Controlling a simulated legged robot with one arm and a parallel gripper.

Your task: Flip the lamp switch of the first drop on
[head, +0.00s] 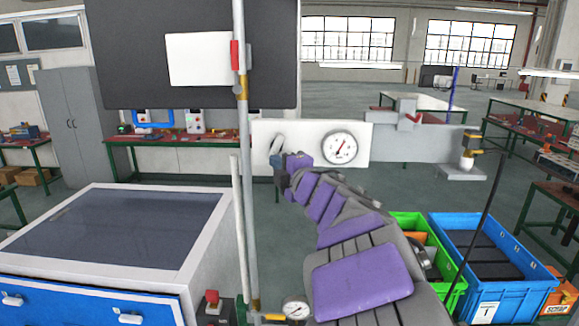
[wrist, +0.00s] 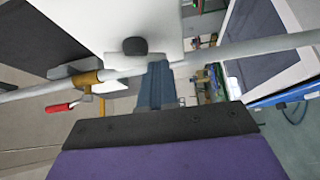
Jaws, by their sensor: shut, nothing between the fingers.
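The wrist view shows a dark rounded knob (wrist: 134,46) on a white panel (wrist: 95,22), just beyond and left of my fingertips. I cannot tell whether this knob is the lamp switch. My gripper (wrist: 157,64) is shut and empty, its blue-grey fingers together and pointing at the panel. In the head view my gripper (head: 277,160) is at the lower left of a white gauge panel (head: 305,132). A small grey part shows just above it. A round dial gauge (head: 340,147) sits on the panel to its right. I see no gripper contact clearly.
A vertical pipe (head: 243,140) stands left of my gripper and crosses the wrist view as a slanted bar. A red-handled valve (wrist: 62,106) is on it. A blue crate (head: 495,290) and a green crate (head: 405,220) stand at right. A blue-drawered cabinet (head: 190,255) is at left.

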